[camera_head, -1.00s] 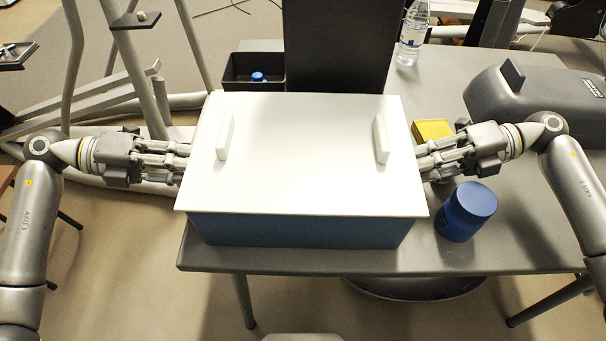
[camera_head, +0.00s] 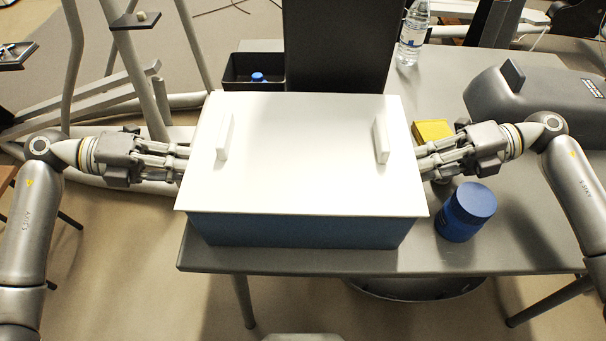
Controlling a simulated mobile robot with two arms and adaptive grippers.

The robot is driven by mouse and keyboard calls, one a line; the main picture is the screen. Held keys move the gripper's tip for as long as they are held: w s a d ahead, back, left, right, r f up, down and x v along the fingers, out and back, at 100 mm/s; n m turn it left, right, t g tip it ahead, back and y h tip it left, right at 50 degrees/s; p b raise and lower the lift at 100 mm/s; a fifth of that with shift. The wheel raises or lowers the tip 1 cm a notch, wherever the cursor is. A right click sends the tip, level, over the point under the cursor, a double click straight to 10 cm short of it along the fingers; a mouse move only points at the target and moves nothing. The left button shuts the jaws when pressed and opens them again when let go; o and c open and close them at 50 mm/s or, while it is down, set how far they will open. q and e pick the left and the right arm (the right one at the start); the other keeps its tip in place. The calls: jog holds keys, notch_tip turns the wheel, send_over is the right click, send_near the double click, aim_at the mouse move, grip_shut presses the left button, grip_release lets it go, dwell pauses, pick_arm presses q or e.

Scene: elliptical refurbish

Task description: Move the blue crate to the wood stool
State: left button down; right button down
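The blue crate (camera_head: 300,231) sits on the grey table near its front edge, under a white lid (camera_head: 300,150) with two upright white handles. My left gripper (camera_head: 180,162) is at the crate's left side and my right gripper (camera_head: 424,166) is at its right side. Both have their fingers pointing inward at the crate. The fingertips are hidden by the lid's edges, so I cannot tell whether they touch or grip the crate. A brown edge with dark legs (camera_head: 5,178) shows at the far left; I cannot tell if it is the wood stool.
A blue jar (camera_head: 466,212) and a yellow box (camera_head: 432,130) stand close to the crate's right side. A black bin (camera_head: 253,72), a dark upright panel (camera_head: 338,45), a water bottle (camera_head: 412,35) and a grey machine (camera_head: 535,100) are behind.

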jog(key=shift+r+p, duration=2.35)
jog(key=shift+r, duration=0.15)
jog(key=shift+d, duration=0.1)
